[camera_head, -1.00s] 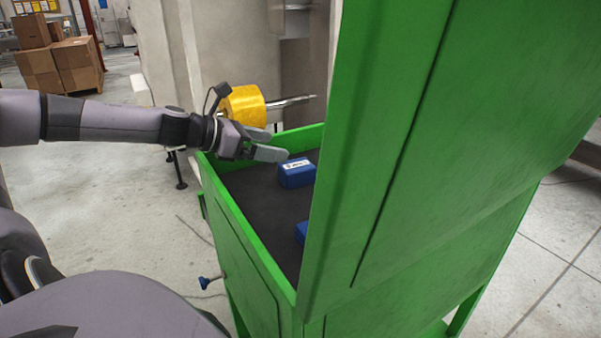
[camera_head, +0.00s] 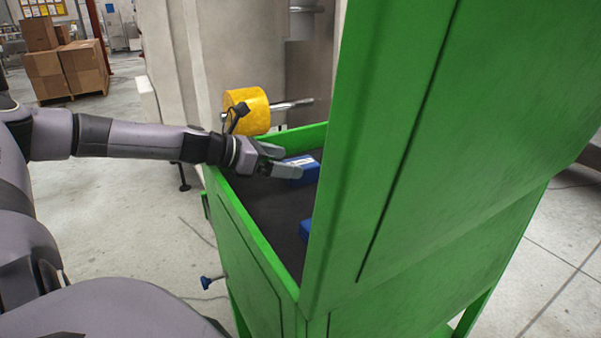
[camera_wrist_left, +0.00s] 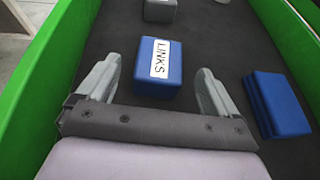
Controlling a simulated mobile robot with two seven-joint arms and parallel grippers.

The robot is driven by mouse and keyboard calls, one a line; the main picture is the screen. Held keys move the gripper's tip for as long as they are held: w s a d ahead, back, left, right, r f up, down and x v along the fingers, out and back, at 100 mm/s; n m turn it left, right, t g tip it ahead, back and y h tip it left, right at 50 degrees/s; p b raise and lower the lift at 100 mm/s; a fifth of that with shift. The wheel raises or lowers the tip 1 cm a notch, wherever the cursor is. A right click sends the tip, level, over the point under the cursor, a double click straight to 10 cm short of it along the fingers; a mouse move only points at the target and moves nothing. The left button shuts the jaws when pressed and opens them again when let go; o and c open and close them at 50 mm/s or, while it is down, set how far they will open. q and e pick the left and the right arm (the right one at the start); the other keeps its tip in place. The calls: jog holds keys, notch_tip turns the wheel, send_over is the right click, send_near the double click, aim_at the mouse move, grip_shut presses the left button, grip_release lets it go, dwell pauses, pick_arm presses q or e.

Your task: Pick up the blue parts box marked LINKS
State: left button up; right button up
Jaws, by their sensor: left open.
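The blue parts box marked LINKS (camera_wrist_left: 158,82) sits on the dark floor of the green cabinet's tray, its white label facing up, in the left wrist view. It also shows in the head view (camera_head: 308,172), partly hidden by my left gripper. My left gripper (camera_head: 286,162) is open. In the left wrist view its fingers (camera_wrist_left: 158,88) stand on either side of the box, with a gap on each side. My right gripper is not in view.
A second blue box (camera_wrist_left: 277,104) lies to the right in the tray, and a grey box (camera_wrist_left: 160,10) stands beyond. Green walls (camera_wrist_left: 48,70) edge the tray. A tall green panel (camera_head: 400,130) hides its right part. A yellow roll (camera_head: 247,110) is behind.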

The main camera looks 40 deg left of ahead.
aim_at(300, 162)
pick_arm(q)
jog(key=shift+w+f+b, duration=0.3)
jog(key=shift+f+b, duration=0.1)
jog(key=shift+b, duration=0.1)
jog(key=shift+w+d+f+b, duration=0.15)
jog(key=shift+w+b, duration=0.25)
jog(key=shift+b, duration=0.05)
jog(key=shift+w+d+f+b, duration=0.2)
jog(key=shift+w+d+b, duration=0.1)
jog(key=shift+w+b, duration=0.15)
jog(key=shift+w+d+f+b, duration=0.1)
jog(key=shift+w+f+b, duration=0.1)
jog(key=shift+w+b, duration=0.25)
jog(key=shift+w+d+f+b, duration=0.1)
jog(key=shift+w+d+b, duration=0.2)
jog(key=shift+w, duration=0.3)
jog(key=c, duration=1.1)
